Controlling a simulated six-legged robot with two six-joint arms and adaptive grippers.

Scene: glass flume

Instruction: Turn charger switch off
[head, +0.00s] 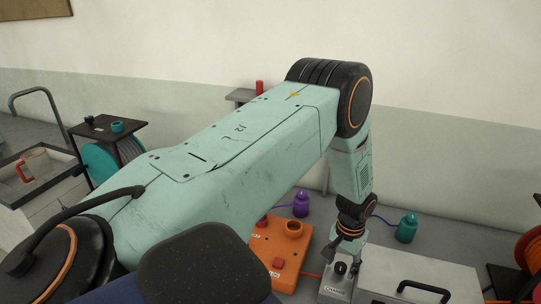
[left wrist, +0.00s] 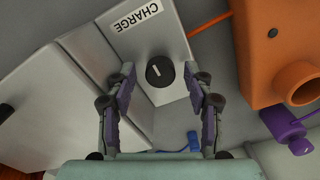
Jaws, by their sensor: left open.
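The charger box (left wrist: 152,28) is light grey with a "CHARGE" label (left wrist: 137,16), which reads upside down in the left wrist view. Its switch is a round black knob (left wrist: 160,71) with a short white pointer line, lying nearly along the box's length. In the head view the charger box (head: 335,291) stands on the floor or bench at lower centre right, its knob (head: 340,268) just below my gripper. My left gripper (head: 347,246) points down over it. In the left wrist view the left gripper's open fingers (left wrist: 161,75) stand on either side of the knob, apparently without touching it. My right gripper is not in view.
An orange box (head: 284,250) with a round socket stands left of the charger. A grey case (head: 415,272) with a black handle stands close on its right. A purple bottle-like item (head: 301,204) and a teal one (head: 407,229) stand behind. A blue item (left wrist: 193,141) lies near the charger.

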